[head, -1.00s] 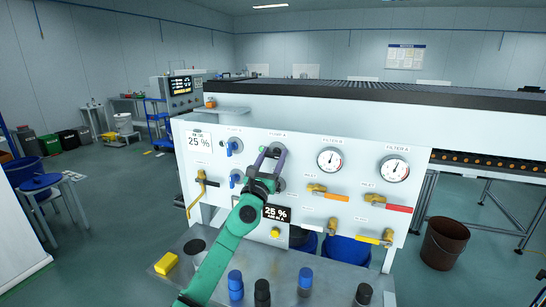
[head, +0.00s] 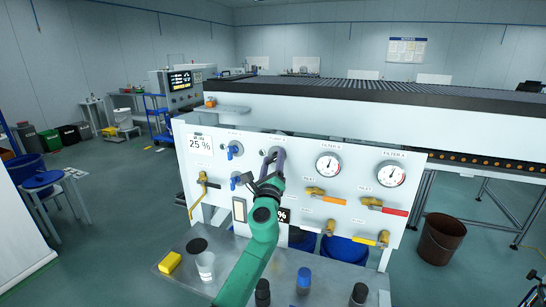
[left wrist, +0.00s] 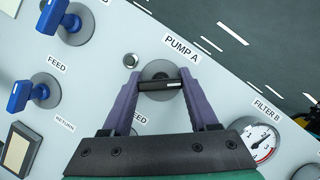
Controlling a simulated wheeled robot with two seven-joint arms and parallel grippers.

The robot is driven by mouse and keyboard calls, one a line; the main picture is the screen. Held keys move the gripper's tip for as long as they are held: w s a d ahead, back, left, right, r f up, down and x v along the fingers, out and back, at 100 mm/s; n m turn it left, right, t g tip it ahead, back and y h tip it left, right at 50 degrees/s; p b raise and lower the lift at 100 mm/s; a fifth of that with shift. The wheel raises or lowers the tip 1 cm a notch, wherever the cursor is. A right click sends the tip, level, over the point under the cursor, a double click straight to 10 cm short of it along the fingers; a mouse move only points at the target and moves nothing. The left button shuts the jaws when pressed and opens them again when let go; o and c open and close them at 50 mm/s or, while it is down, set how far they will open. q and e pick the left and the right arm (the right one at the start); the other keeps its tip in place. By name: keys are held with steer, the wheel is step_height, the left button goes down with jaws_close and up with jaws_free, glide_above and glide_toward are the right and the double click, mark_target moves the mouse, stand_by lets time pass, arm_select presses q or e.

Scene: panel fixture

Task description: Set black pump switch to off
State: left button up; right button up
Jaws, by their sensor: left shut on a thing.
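The black pump switch (left wrist: 160,86) is a short black bar handle on a round grey base, beside the label PUMP A, in the left wrist view. The bar sits at a slant to the label's lettering. My left gripper (left wrist: 160,88) has one purple finger at each end of the bar and is shut on it. In the head view my left gripper (head: 273,160) is at the upper middle of the white panel (head: 340,228), and its fingers mostly hide the switch. My right gripper is not in view.
Blue valve handles (head: 235,150) stick out left of the gripper. Gauges (head: 329,166) and orange and red levers (head: 323,196) are to its right. A grey shelf below holds a yellow block (head: 170,262), a clear cup (head: 205,265) and several bottles.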

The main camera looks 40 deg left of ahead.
arm_select(q)
steer(key=n+g+p, duration=0.1)
steer(key=n, duration=0.2)
steer(key=n+g+p, duration=0.1)
steer(key=n, duration=0.2)
steer(key=shift+r+n+g+y, duration=0.1)
steer(key=shift+n+g+y, duration=0.2)
steer(key=shift+n+y, duration=0.1)
steer(key=n+g+p, duration=0.1)
steer(key=n+p, duration=0.1)
steer(key=n, duration=0.1)
steer(key=shift+n+g+h+p, duration=0.3)
steer(key=shift+n+g+h, duration=0.1)
steer(key=shift+n, duration=0.4)
steer(key=shift+f, duration=0.2)
steer(key=o, duration=1.2)
steer(key=shift+o, duration=0.9)
steer(key=shift+s+r, duration=0.1)
